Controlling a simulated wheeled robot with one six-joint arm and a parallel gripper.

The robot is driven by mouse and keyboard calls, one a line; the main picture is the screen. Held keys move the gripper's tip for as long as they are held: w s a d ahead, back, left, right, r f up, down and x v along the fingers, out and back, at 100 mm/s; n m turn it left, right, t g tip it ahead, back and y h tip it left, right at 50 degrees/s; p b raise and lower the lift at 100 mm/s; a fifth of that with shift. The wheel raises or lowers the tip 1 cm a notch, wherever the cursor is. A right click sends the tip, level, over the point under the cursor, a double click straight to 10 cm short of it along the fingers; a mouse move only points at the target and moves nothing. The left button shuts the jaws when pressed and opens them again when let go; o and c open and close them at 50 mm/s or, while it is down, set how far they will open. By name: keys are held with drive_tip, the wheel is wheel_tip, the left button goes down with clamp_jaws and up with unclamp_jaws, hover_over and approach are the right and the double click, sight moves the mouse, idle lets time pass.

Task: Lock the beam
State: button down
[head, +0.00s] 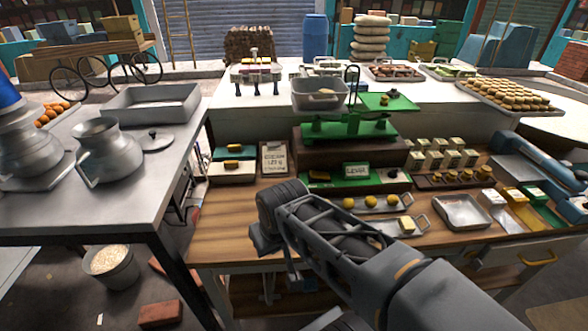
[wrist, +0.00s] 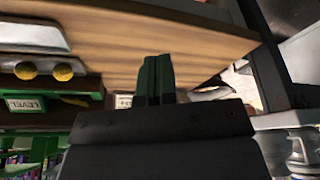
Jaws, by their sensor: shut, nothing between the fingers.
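The green balance scale (head: 345,130) stands on a dark block at the back of the wooden bench. A grey pan (head: 320,94) sits on its left side and a green plate (head: 388,101) on its right. In front is a low green base (head: 345,183) with a small white sign (head: 357,170) that seems to read "LEVER"; the sign also shows in the wrist view (wrist: 26,105). My gripper (wrist: 157,80) is shut and empty, over the bench's wooden top, apart from the scale.
A tray with yellow balls (head: 372,203) and an empty metal tray (head: 463,211) lie to the right. A clipboard sign (head: 274,159) and small boxes (head: 232,170) stand at the back left. The bench's front left top (head: 225,225) is bare.

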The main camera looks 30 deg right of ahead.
drive_tip(key=w+d+r+m, duration=0.1)
drive_tip(key=w+d+r, duration=0.3)
drive_tip(key=d, duration=0.4)
drive_tip(key=w+d+r+m, duration=0.2)
drive_tip(key=w+d+r, duration=0.2)
drive_tip(key=d, duration=0.4)
drive_tip(key=w+d+r+m+p, duration=0.1)
drive_tip(key=w+d+r+m, duration=0.1)
drive_tip(key=w+d+r, duration=0.3)
drive_tip(key=w+d, duration=0.1)
drive_tip(key=d, duration=0.2)
drive_tip(key=shift+w+h, duration=0.3)
drive_tip(key=shift+w, duration=0.05)
drive_tip(key=shift+a, duration=0.1)
hover_over(315, 172)
drive_tip(key=s, duration=0.1)
wheel_tip(315, 172, down, 11)
drive_tip(key=shift+a+f+p, duration=0.1)
drive_tip(key=shift+p, duration=0.2)
drive_tip(key=shift+a+f, duration=0.2)
drive_tip(key=shift+f, duration=0.9)
